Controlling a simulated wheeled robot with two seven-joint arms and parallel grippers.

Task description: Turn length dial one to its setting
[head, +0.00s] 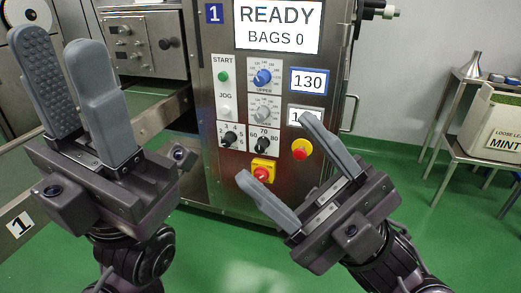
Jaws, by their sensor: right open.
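Machine 1's control panel (246,110) faces me. Its lower row has two black dials: the left dial (229,140) is marked 2 to 6, and the right dial (262,140) is marked 60, 70, 80. Their pointers are too small to read, and I cannot read which one is labelled length. My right gripper (274,147) is open and empty, its fingers spread in front of the panel's lower right; the right dial shows between the fingertips in the picture. My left gripper (57,45) is raised at the left, fingers apart and empty, away from the dials.
Above are a blue knob (263,77), a grey knob (264,113), and a green start button (223,76). A red emergency button (262,172) is below; another red button (301,150) is right. The screen (278,25) reads READY, BAGS 0.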

